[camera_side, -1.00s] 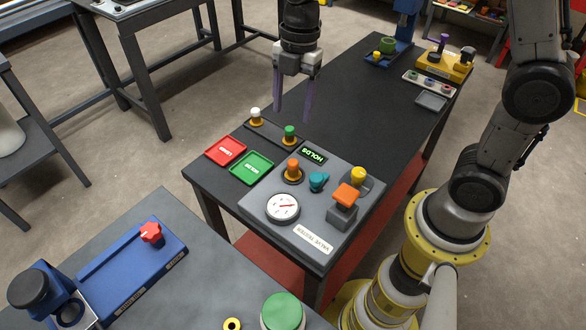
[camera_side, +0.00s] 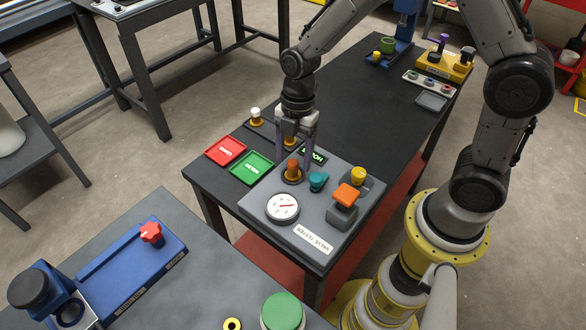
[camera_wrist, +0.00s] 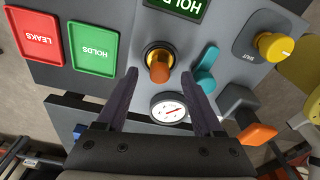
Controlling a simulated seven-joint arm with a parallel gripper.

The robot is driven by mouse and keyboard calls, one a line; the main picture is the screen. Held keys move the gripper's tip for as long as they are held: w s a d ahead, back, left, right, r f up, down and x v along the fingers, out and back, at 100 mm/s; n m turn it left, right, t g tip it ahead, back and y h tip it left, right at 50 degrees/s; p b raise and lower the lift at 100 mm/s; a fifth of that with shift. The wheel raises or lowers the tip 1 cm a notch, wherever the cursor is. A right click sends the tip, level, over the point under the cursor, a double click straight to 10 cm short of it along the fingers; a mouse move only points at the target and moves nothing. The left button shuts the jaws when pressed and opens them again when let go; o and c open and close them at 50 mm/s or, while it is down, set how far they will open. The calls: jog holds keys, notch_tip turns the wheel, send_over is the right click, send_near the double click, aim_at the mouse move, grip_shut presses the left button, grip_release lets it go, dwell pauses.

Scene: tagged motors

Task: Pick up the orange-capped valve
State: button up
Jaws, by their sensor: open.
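The orange-capped valve (camera_side: 292,168) stands upright in a round brass-coloured seat on the grey valve tester (camera_side: 262,203). In the wrist view the orange cap (camera_wrist: 159,68) shows just beyond and between my fingertips. My gripper (camera_side: 296,150) is open above the valve, its two dark fingers pointing down. In the wrist view my gripper (camera_wrist: 162,75) has one finger on each side of the cap, with gaps on both sides. I cannot tell whether the fingertips are level with the cap.
A teal lever (camera_side: 318,181) stands close right of the valve, with a yellow knob (camera_side: 358,175) and orange-topped block (camera_side: 346,197) beyond. A gauge (camera_side: 282,207), green HOLDS tray (camera_side: 251,166), red LEAKS tray (camera_side: 226,150) and white-capped valve (camera_side: 255,115) are nearby.

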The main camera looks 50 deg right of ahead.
jog(key=shift+a+f, duration=0.15)
jog(key=shift+f, duration=0.9)
grip_shut()
